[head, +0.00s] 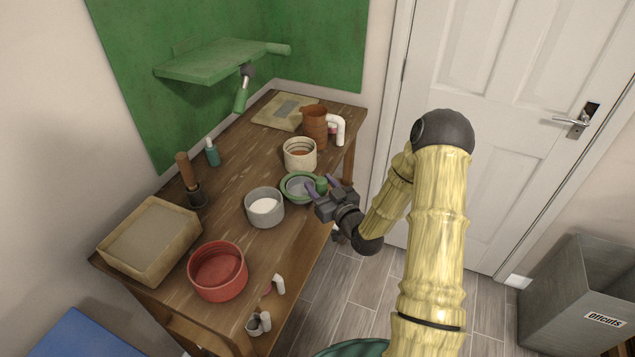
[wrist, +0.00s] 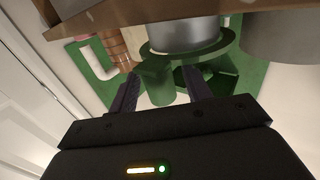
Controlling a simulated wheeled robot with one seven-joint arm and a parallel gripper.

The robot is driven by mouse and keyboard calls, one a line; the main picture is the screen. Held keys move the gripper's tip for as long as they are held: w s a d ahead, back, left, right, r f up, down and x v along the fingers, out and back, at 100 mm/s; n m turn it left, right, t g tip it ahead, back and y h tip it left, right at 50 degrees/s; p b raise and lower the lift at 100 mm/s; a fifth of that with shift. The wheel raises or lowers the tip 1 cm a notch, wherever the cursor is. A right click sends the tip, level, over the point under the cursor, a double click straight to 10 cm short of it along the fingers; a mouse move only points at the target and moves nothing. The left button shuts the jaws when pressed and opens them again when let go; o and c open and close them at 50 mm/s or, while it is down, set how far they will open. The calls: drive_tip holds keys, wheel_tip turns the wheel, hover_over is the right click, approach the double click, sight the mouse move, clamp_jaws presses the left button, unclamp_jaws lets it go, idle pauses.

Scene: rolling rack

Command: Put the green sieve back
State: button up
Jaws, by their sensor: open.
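The green sieve (head: 289,196) is at the right front edge of the wooden table, its round green rim around a grey middle. Its thick green handle (head: 321,184) points right, toward my arm. My gripper (head: 322,185) is open at the handle, with purple fingers on either side of it. In the wrist view, the handle (wrist: 158,84) stands between the open fingers of my gripper (wrist: 161,80), and the sieve's rim (wrist: 222,42) lies beyond. I cannot tell whether either finger touches the handle. The gripper partly covers the sieve in the head view.
A grey bowl of white stuff (head: 264,208) stands close left of the sieve, and a cream pot (head: 300,153) stands behind it. A red bowl (head: 217,272) is nearer. A green shelf (head: 205,64) is on the back wall. A grey bin (head: 575,295) stands right.

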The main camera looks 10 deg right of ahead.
drive_tip(key=b+v, duration=0.1)
drive_tip(key=v, duration=0.8)
drive_tip(key=shift+s+d+b, duration=0.15)
drive_tip(key=shift+s+b, duration=0.2)
drive_tip(key=shift+b, duration=0.05)
drive_tip(key=s+a+r+m+g+h, duration=0.1)
drive_tip(key=s+a+r+g+h, duration=0.1)
drive_tip(key=s+g, duration=0.5)
drive_tip(key=s+a+r+m+g+h, duration=0.2)
drive_tip(key=s+r+g+h, duration=0.1)
drive_tip(key=s+g, duration=0.4)
drive_tip(key=s, duration=0.2)
drive_tip(key=shift+s+m+g+h, duration=0.25)
drive_tip(key=shift+m+g+h, duration=0.05)
